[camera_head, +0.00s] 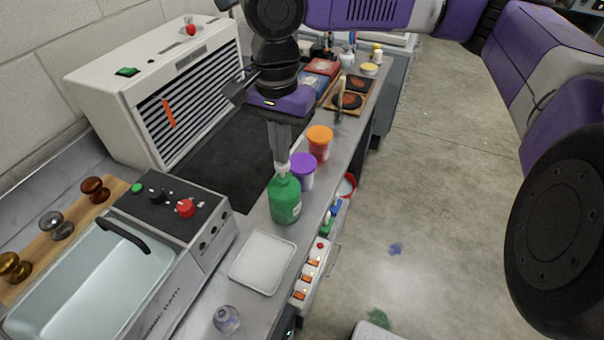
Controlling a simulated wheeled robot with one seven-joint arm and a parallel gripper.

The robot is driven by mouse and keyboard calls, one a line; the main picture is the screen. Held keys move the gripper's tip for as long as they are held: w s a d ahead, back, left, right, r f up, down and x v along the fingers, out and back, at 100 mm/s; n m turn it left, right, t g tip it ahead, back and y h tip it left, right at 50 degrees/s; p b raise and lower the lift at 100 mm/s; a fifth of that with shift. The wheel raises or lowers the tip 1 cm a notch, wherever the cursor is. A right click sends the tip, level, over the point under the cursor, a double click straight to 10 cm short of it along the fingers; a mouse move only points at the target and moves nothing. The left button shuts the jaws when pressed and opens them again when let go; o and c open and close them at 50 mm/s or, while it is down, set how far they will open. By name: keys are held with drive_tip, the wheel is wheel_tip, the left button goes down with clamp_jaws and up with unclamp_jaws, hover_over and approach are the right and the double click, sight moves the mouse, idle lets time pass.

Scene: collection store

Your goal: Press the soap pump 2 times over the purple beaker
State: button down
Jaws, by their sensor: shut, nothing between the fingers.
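The soap pump is a green bottle (285,203) standing upright on the grey bench. Its white pump head (282,169) is at the top, partly hidden by my fingers. My gripper (281,158) points down and is shut, with its fingertips at the pump head; I cannot tell whether they touch it. The purple beaker (304,170), purple on top with a pale body, stands just behind and to the right of the bottle. The bottle hides part of it.
An orange-topped container (319,142) stands behind the purple beaker. A white tray (263,262) and a small clear jar (227,319) are in front. A control box (178,212) is at left, a vented white cabinet (160,90) behind. The bench edge is close on the right.

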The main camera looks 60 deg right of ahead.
drive_tip(key=shift+f+b, duration=0.4)
drive_tip(key=shift+f, duration=0.5)
drive_tip(key=shift+r+p, duration=1.45)
drive_tip(key=shift+r, duration=0.05)
wheel_tip(320, 180, up, 6)
drive_tip(key=p, duration=0.6)
